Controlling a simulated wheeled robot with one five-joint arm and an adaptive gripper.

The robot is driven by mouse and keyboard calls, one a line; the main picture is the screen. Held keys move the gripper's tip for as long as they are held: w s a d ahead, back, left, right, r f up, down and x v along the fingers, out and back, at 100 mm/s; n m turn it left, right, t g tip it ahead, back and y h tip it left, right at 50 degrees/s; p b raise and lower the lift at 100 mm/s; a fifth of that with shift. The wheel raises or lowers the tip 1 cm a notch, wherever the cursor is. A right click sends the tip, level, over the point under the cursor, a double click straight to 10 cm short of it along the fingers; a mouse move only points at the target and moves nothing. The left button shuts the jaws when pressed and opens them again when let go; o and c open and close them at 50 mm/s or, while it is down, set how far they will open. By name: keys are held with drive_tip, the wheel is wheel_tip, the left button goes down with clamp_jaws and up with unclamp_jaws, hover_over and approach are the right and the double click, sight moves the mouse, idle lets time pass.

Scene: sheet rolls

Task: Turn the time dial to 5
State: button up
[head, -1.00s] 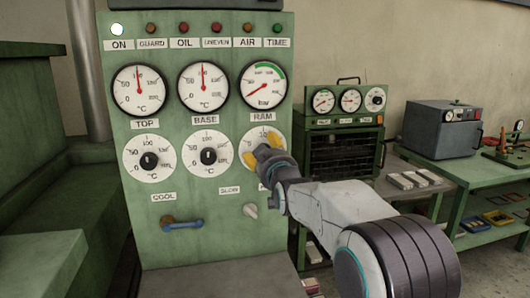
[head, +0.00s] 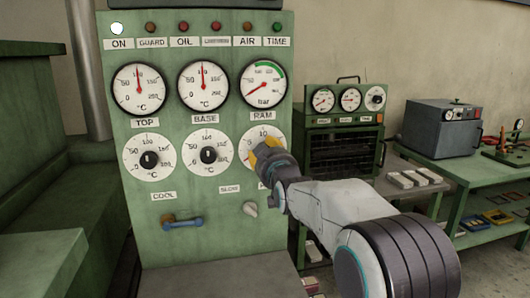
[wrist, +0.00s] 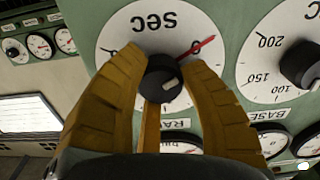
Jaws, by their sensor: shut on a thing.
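The time dial (head: 257,133) is the white round face at the right of the lower dial row on the green panel. The arm partly covers it in the head view. In the wrist view it shows upside down as a white face (wrist: 118,30) marked SEC, with a red pointer at upper right and a black knob (wrist: 163,88) at its centre. The knob carries a pale mark towards its lower right there. My gripper (head: 262,152) is at the dial. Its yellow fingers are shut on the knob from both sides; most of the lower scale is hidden.
Two similar dials with black knobs (head: 150,159) (head: 208,156) stand to the left, the nearer one close beside my gripper. Gauges are above. A small switch (head: 250,209) and a blue-handled lever (head: 183,224) are below. A green bench (head: 470,180) stands at the right.

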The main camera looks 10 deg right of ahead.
drive_tip(key=shift+m+b, duration=0.7)
drive_tip(key=shift+b, duration=0.15)
drive_tip(key=m+b, duration=0.2)
drive_tip(key=m, duration=0.1)
drive_tip(key=shift+b, duration=0.35)
drive_tip(key=m+b, duration=0.2)
drive_tip(key=m, duration=0.2)
drive_tip(key=shift+r+m+b, duration=0.15)
drive_tip(key=shift+m+b, duration=0.5)
drive_tip(key=shift+m, duration=0.95)
drive_tip(key=o, duration=1.2)
